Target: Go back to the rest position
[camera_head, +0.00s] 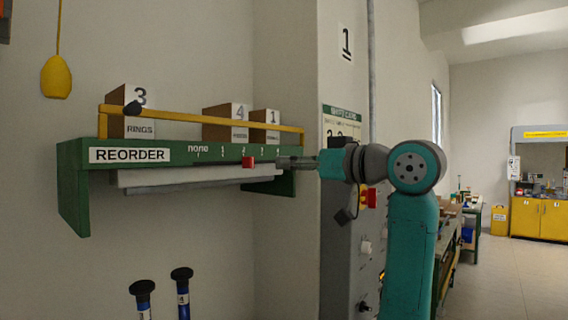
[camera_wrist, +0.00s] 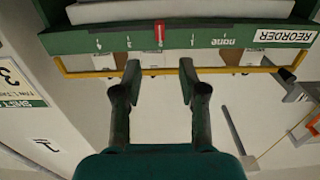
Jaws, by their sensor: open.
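My gripper (camera_wrist: 158,72) is open in the wrist view, its two fingers spread with nothing between them. In the head view, my gripper (camera_head: 283,162) reaches left toward the front of the green REORDER shelf (camera_head: 72,190). The shelf's front edge also shows upside down in the wrist view (camera_wrist: 85,43). A small red slider (camera_head: 248,162) sits on the shelf front, to the right of "none" and the first mark. In the wrist view the red slider (camera_wrist: 159,33) lies beyond the fingertips, roughly centred on the gap; contact is not visible.
A yellow rail (camera_head: 200,117) runs along the shelf, before several labelled boxes (camera_head: 225,122). A grey control panel (camera_head: 367,248) stands behind my arm. Two black-topped blue rods (camera_head: 182,283) stand below the shelf. Open floor (camera_head: 510,275) lies at right.

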